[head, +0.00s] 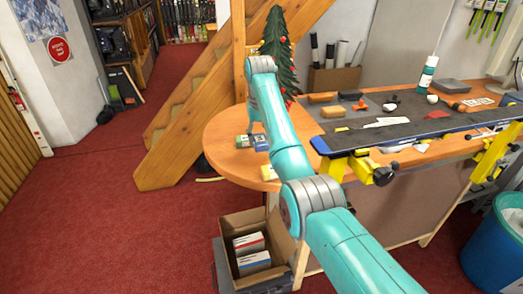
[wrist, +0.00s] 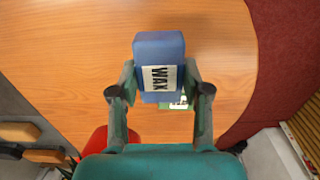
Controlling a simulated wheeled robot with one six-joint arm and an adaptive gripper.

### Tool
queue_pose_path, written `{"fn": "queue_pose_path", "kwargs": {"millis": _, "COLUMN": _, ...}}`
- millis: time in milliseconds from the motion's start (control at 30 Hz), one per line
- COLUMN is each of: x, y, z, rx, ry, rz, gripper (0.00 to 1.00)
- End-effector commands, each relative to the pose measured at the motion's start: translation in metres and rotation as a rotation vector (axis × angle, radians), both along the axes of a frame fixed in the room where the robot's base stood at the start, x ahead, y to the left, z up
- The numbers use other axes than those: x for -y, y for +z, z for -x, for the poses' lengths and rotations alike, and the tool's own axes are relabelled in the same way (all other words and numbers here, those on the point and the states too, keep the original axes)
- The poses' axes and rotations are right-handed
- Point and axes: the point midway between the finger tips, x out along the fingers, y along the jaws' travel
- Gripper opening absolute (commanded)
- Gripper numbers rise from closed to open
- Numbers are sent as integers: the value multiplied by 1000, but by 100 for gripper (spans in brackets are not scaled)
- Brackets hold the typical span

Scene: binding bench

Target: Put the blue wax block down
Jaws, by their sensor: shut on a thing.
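The blue wax block (wrist: 158,50) with a white "WAX" label is between the two fingers of my gripper (wrist: 160,85) in the wrist view. The fingers are shut on its sides. The wooden bench top (wrist: 85,55) is beneath it; whether the block touches the wood I cannot tell. In the head view, a blue block (head: 261,143) shows at the rounded left end of the bench, by my arm, which hides most of my gripper. A green labelled block (head: 243,141) lies beside it on the left; in the wrist view a green piece (wrist: 178,104) is partly hidden behind the blue block.
A yellow block (head: 268,172) lies near the bench's front edge. A grey mat (head: 372,104) with orange blocks and tools is farther right. A long dark bar (head: 430,128) with yellow clamps runs along the bench. An open carton (head: 232,238) stands below.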

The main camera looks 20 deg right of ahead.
Motion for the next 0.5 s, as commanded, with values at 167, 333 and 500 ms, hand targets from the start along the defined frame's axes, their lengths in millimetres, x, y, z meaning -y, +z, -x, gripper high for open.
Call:
{"fn": "queue_pose_path", "kwargs": {"millis": 167, "x": 0, "y": -13, "z": 3, "rx": 1, "ry": 0, "rz": 0, "gripper": 19}}
{"fn": "queue_pose_path", "kwargs": {"millis": 333, "x": 0, "y": -31, "z": 9, "rx": 0, "ry": 0, "rz": 0, "gripper": 19}}
{"fn": "queue_pose_path", "kwargs": {"millis": 500, "x": 0, "y": -51, "z": 9, "rx": 0, "ry": 0, "rz": 0, "gripper": 19}}
